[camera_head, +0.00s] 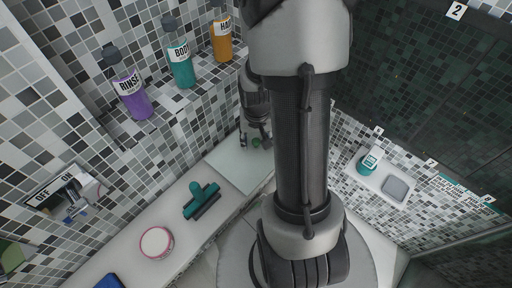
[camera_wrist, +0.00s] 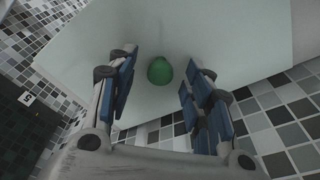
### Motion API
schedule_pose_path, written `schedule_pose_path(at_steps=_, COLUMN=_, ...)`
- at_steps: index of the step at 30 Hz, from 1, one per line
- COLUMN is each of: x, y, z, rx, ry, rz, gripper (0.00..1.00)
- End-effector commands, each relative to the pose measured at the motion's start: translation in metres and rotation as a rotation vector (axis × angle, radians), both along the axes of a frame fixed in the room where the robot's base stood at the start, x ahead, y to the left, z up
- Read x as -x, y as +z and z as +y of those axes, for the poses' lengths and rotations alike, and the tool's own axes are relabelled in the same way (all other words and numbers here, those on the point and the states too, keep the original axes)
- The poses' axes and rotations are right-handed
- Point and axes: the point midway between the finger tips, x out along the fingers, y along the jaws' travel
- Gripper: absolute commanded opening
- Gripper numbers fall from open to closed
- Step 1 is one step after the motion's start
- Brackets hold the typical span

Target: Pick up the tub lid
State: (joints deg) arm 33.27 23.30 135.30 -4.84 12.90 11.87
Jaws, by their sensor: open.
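A pale, flat square panel (camera_head: 228,162) lies on the ledge and appears to be the tub lid. My gripper (camera_wrist: 160,82) is open above the panel. Its two fingers stand on either side of the knob, with a visible gap to each. My arm hides part of the panel in the head view.
A teal squeegee (camera_head: 202,200) and a pink-rimmed round white tub (camera_head: 156,242) lie on the ledge to the left. Purple (camera_head: 131,92), teal (camera_head: 180,62) and orange (camera_head: 222,40) bottles stand on a shelf by the tiled wall. A soap dispenser (camera_head: 369,162) is at right.

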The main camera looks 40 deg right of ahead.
Motion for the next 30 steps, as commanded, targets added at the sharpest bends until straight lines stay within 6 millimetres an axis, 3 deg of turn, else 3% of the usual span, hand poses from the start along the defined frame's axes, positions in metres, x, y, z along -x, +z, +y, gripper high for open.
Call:
schedule_pose_path(at_steps=21, x=0.0002, y=0.0006, z=0.0002, rx=-0.001, ry=0.000, rz=0.001, gripper=0.01)
schedule_pose_path(at_steps=30, x=0.0002, y=0.0007, z=0.0002, rx=0.000, ry=0.000, rz=0.000, gripper=0.00)
